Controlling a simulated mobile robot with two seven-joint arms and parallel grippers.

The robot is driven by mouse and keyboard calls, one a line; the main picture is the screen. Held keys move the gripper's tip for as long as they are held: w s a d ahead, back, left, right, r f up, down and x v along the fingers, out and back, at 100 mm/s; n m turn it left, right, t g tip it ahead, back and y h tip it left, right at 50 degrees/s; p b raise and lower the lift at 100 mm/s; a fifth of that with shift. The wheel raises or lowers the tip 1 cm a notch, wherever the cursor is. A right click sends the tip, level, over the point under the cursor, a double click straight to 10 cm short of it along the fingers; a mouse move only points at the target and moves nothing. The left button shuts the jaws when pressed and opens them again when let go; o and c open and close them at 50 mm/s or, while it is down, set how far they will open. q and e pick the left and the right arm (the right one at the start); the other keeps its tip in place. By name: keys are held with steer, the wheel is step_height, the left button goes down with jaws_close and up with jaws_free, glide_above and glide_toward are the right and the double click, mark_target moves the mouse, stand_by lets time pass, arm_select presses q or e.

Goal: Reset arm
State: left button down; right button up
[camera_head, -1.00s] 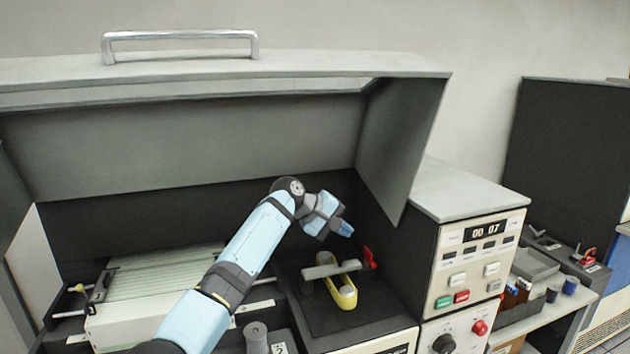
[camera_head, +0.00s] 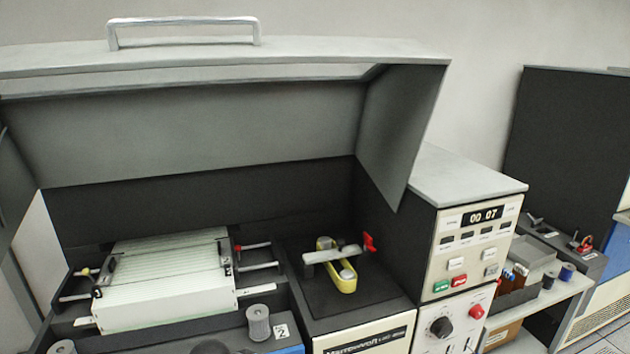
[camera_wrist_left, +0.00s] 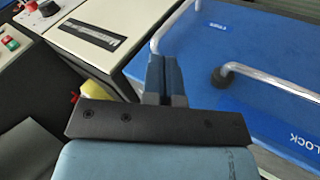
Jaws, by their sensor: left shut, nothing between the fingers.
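My left gripper (camera_wrist_left: 164,78) shows in the left wrist view, with its two blue-grey fingers together and nothing between them. It is above a blue panel (camera_wrist_left: 245,50) with bent metal handles (camera_wrist_left: 180,22) and the words FREE and LOCK. I cannot tell whether it touches the panel. My left gripper does not show clearly in the head view. My right gripper is in neither view.
The machine's grey lid (camera_head: 230,120) stands open. Below it are a stack of pale cards (camera_head: 160,285) and a yellow-based lever device (camera_head: 342,277) with a red knob. A control panel (camera_head: 470,250) reading 00 07 stands right, beside a shelf with small items.

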arm_select(q)
steer(key=s+a+m+y, duration=0.15)
steer(key=s+a, duration=0.35)
steer(key=s, duration=0.5)
steer(key=s+a+r+y, duration=0.1)
steer(key=s+a+y, duration=0.1)
steer(key=s+a, duration=0.55)
steer(key=s+a+m+y, duration=0.1)
steer(key=s+a+y, duration=0.15)
steer(key=s, duration=0.85)
steer(key=w+d+f+t+h, duration=0.1)
steer(key=w+d+f+t, duration=0.1)
steer(key=f, duration=0.4)
steer(key=w+d+f+t+h, duration=0.2)
steer(key=w+d+f+t, duration=0.1)
steer(key=f+t, duration=0.2)
steer(key=shift+w+d+f+m, duration=0.25)
steer(key=shift+f+m, duration=0.2)
steer(key=shift+f, duration=0.4)
